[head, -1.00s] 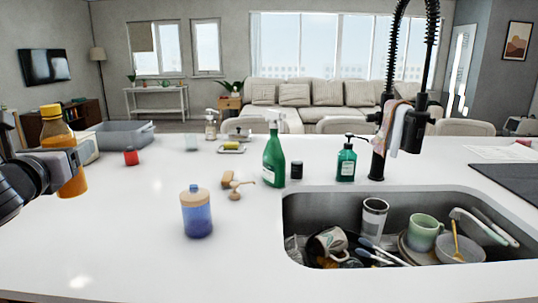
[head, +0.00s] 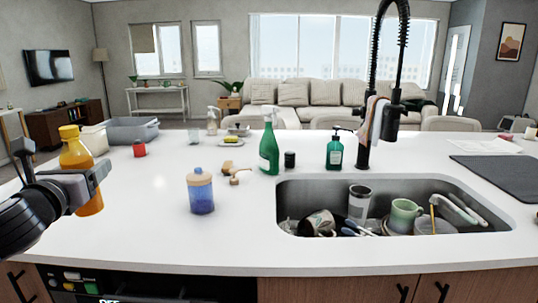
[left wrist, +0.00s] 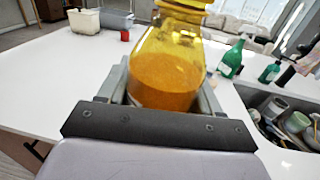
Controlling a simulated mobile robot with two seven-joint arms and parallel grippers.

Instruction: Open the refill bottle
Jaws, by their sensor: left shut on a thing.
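The refill bottle (head: 76,152) is a clear bottle of amber liquid with a yellow cap (head: 69,132) on its top. It is upright at the left of the head view. My left gripper (head: 94,180) is shut around its body, below the neck. In the left wrist view the bottle (left wrist: 168,75) sits between the two fingers, and its cap is cut off by the top edge. I cannot tell whether the bottle's base touches the counter. My right gripper is not in view.
On the white counter (head: 150,225) stand a blue jar with a wooden lid (head: 201,195), a green spray bottle (head: 269,150), a green pump bottle (head: 334,153) and a grey bin (head: 130,131). The sink (head: 300,190) at right holds dishes under a black faucet. The left front counter is clear.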

